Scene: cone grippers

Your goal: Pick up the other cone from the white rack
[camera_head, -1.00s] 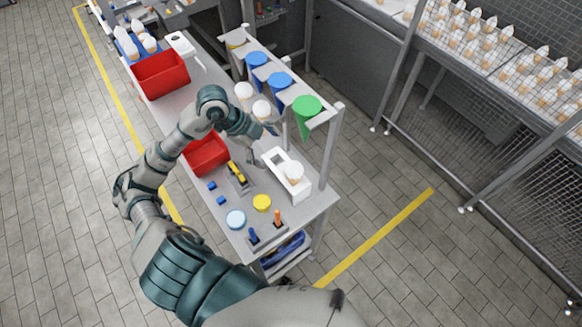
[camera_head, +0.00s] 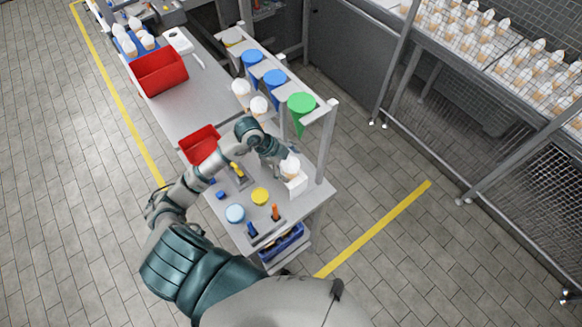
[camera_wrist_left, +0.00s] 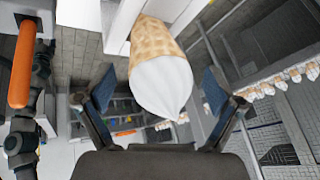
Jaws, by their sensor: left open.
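A cone with a white top (camera_head: 290,166) stands in the white rack (camera_head: 297,187) near the bench's right end. In the left wrist view the same cone (camera_wrist_left: 160,80), tan waffle with a smooth white top, lies between the fingers, and the white rack (camera_wrist_left: 122,22) is at the top. My left gripper (camera_head: 284,153) is at this cone, partly covering the rack. In the wrist view its fingers (camera_wrist_left: 157,92) are open, one on each side of the white top, with gaps visible. My right gripper is not in view.
An overhead rail with blue and green funnels (camera_head: 301,103) and an upright post (camera_head: 328,145) stand close behind the gripper. Two white-topped items (camera_head: 241,88) sit beside the rail. Red bins (camera_head: 160,72), a yellow lid (camera_head: 260,196) and a pale blue lid (camera_head: 236,213) are on the bench.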

